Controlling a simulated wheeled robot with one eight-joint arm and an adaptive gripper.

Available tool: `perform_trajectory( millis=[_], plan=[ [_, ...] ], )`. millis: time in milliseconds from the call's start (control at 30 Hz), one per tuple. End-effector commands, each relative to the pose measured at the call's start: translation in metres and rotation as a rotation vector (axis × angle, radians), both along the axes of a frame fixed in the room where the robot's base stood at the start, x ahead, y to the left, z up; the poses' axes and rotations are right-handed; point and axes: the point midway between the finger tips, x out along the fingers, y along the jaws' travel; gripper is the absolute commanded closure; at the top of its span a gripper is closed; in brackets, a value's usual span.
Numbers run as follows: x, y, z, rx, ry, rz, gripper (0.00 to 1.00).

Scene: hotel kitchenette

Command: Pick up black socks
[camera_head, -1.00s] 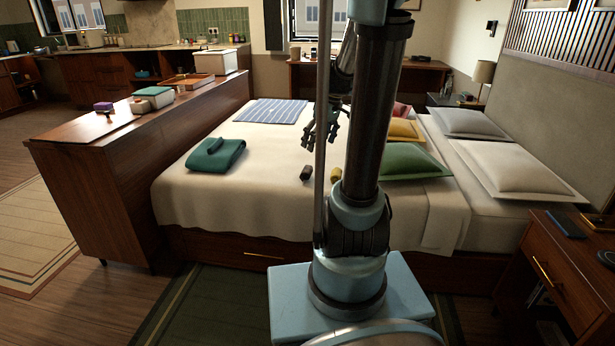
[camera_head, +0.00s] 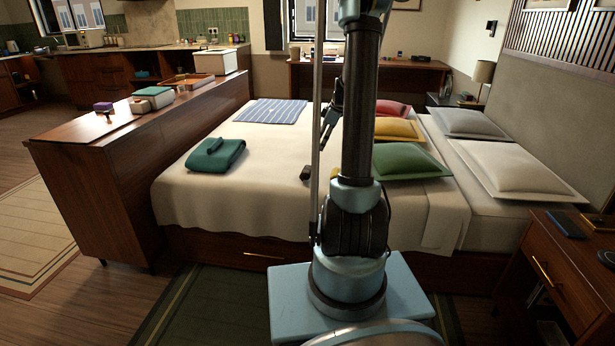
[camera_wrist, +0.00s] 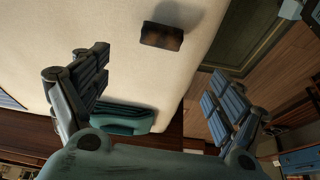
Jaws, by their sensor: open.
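The black socks (camera_head: 305,173) are a small dark bundle on the pale bedspread, just left of my arm in the head view. In the wrist view the dark bundle (camera_wrist: 162,36) lies near the top centre, beyond the fingertips and touching neither. My gripper (camera_wrist: 160,85) is open and empty, with its two fingers spread wide at left and right. In the head view my gripper (camera_head: 327,128) is above the bed and partly hidden behind my arm.
A folded teal towel (camera_head: 216,155) lies on the bed's left side, and a striped cloth (camera_head: 270,111) lies behind it. Red, yellow and green pillows (camera_head: 410,162) are on the right. A wooden cabinet (camera_head: 110,160) borders the bed at left. Bedspread around the socks is clear.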

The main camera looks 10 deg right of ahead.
Motion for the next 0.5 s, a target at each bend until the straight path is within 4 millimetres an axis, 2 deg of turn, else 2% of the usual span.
perform_trajectory(
  millis=[500],
  plan=[
    [0.012,0.031,-0.079,-0.001,0.001,0.001,0.12]
  ],
)
